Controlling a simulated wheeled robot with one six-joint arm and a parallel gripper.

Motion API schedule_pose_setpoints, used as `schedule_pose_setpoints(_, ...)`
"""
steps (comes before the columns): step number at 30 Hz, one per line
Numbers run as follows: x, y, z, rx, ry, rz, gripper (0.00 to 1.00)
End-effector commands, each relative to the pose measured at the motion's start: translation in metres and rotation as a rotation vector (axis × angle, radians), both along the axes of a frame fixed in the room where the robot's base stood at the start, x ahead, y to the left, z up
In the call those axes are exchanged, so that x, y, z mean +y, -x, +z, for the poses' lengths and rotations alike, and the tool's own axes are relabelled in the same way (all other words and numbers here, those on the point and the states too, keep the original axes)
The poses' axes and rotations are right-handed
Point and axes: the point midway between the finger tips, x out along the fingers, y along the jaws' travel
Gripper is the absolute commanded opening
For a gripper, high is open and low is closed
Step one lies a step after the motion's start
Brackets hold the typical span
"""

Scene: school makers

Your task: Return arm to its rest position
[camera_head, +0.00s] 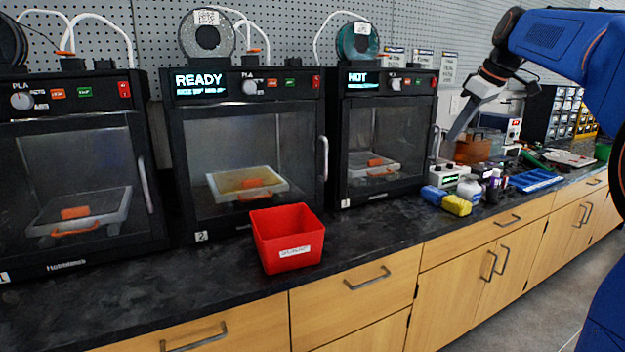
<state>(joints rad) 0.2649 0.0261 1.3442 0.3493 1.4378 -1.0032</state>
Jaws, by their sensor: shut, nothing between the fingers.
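My blue arm reaches in from the right edge of the head view. My gripper (462,122) hangs at its end, pointing down and to the left. Its fingers are shut with nothing between them. It is raised above the counter, in front of the wall to the right of the third printer. No object touches the fingertips.
Three black 3D printers (250,110) stand on the dark counter (370,235); screens read READY and HOT. A red bin (287,238) sits before the middle one.

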Motion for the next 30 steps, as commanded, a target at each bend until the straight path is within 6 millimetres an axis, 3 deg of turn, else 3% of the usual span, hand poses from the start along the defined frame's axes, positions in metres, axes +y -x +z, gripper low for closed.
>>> schedule_pose_setpoints(1,0.009,0.018,-0.006,0.011,-0.002,-0.029,0.00)
schedule_pose_setpoints(14,0.054,0.150,-0.086,0.077,-0.019,-0.302,0.00)
schedule_pose_setpoints(23,0.072,0.245,-0.165,0.096,-0.031,-0.476,0.00)
schedule_pose_setpoints(30,0.078,0.319,-0.240,0.098,-0.043,-0.603,0.00)
